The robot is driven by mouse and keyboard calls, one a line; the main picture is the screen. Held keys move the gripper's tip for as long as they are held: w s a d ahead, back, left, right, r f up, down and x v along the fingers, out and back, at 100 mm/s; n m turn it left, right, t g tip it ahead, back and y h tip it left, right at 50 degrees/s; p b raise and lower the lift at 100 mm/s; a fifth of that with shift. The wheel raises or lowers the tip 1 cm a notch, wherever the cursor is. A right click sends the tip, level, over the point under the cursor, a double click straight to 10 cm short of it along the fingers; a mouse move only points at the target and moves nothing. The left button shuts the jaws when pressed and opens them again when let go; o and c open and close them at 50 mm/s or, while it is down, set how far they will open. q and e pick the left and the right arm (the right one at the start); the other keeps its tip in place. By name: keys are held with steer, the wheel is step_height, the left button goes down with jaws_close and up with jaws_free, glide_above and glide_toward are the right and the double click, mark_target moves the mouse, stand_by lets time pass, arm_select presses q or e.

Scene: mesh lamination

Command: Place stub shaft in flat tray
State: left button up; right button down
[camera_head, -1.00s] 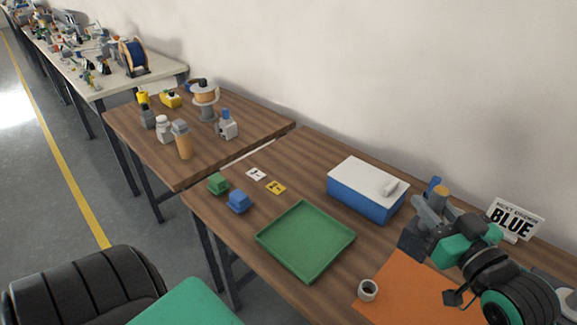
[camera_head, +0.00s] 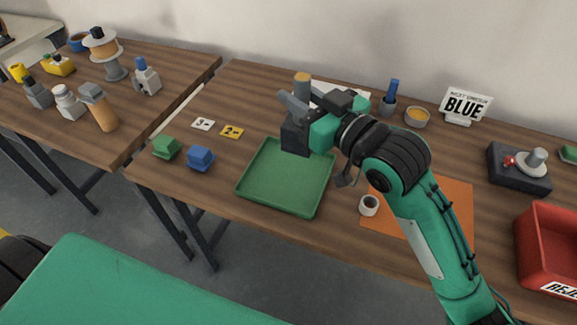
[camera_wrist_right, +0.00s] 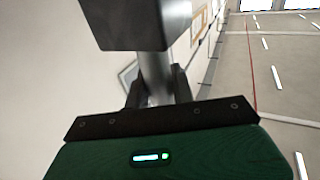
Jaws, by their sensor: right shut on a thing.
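The stub shaft (camera_head: 294,138) is in my right gripper (camera_head: 295,108). In the right wrist view a shiny metal cylinder (camera_wrist_right: 155,72) lies between the dark fingers and runs into the dark block. The right gripper is shut on it. The flat tray (camera_head: 270,195) is green, shallow and empty. The block appears over or just behind the tray's far edge; the exact height is unclear. My left gripper is not in view.
A green block (camera_head: 166,147) and a blue block (camera_head: 200,157) sit left of the tray. A white ring (camera_head: 369,205) and an orange mat (camera_head: 445,205) lie to its right. A box behind is mostly hidden. A red bin (camera_head: 545,245) stands far right.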

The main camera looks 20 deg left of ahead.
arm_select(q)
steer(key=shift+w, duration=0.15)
arm_select(e)
step_height(320, 180, down, 17)
steer(key=shift+d, duration=0.1)
stand_by(0.4)
steer(key=c, duration=1.6)
jaws_free()
steer(key=shift+f, duration=0.15)
steer(key=o, duration=0.4)
steer(key=shift+o, duration=0.2)
arm_select(q)
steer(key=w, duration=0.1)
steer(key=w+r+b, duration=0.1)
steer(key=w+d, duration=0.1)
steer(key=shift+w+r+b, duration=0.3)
steer(key=shift+b, duration=0.05)
arm_select(e)
steer(key=v, duration=1.2)
steer(key=shift+r, duration=0.25)
